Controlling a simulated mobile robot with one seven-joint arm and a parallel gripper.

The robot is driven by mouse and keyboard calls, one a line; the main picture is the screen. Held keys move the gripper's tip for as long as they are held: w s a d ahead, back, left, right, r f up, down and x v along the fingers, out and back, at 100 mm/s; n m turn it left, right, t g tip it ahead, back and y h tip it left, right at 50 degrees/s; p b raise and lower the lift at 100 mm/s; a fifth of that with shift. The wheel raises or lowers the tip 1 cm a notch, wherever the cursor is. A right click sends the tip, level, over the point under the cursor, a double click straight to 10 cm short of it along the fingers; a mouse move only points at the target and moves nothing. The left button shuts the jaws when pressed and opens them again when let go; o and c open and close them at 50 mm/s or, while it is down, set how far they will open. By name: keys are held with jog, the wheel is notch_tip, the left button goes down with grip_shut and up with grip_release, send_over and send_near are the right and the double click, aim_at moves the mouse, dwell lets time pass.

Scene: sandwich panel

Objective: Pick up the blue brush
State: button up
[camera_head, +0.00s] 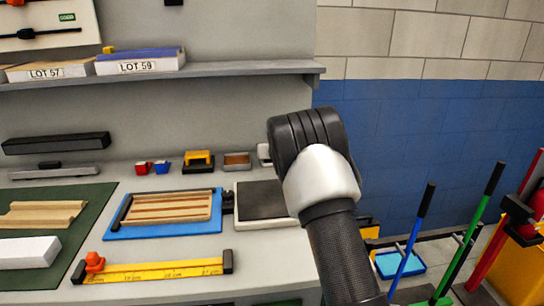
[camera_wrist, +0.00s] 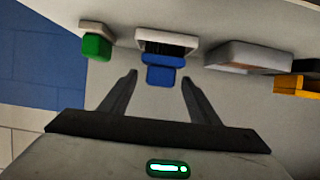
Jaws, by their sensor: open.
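The blue brush (camera_wrist: 163,68) shows in the wrist view, a small blue piece with a pale-rimmed, dark-faced head behind it. My gripper (camera_wrist: 158,77) is open in the wrist view. The brush lies ahead of and between the two fingertips, with grey gaps on both sides and no contact seen. In the head view my arm hides the gripper and most or all of the brush. A pale block edge (camera_head: 264,153) beside the arm may be part of it.
A green piece (camera_wrist: 96,46) lies left of the brush in the wrist view. A grey block (camera_wrist: 247,56) and an orange item (camera_wrist: 296,86) lie right. The shelf (camera_head: 230,68) overhangs the bench's back. The blue tray (camera_head: 163,233) lies in front.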

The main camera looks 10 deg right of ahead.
jog(key=c, duration=1.2)
notch_tip(320, 180, up, 10)
jog(key=shift+p, duration=1.05)
